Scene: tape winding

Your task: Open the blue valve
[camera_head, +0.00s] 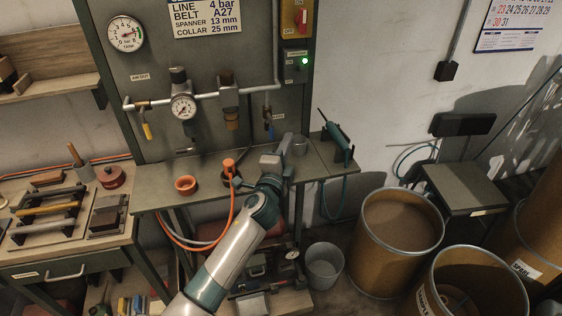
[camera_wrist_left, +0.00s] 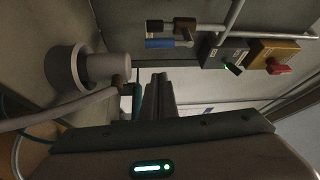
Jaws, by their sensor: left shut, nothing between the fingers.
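The blue valve (camera_head: 268,125) hangs on the back panel below the right end of the grey pipe, beside a small label. Its blue handle (camera_wrist_left: 160,43) shows in the left wrist view, lying along the pipe stub, near the top. My left gripper (camera_head: 287,149) is over the workbench, below and a little right of the valve. Its fingers (camera_wrist_left: 158,86) are together with nothing between them and apart from the handle. My right gripper is out of both views.
A yellow-handled valve (camera_head: 146,131), a gauge regulator (camera_head: 183,107) and a filter (camera_head: 230,108) sit along the same pipe. A green-lit switch box (camera_head: 303,63) is above right. A teal tool (camera_head: 337,138) stands at the bench's right end. An orange hose (camera_head: 230,205) runs beside my arm.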

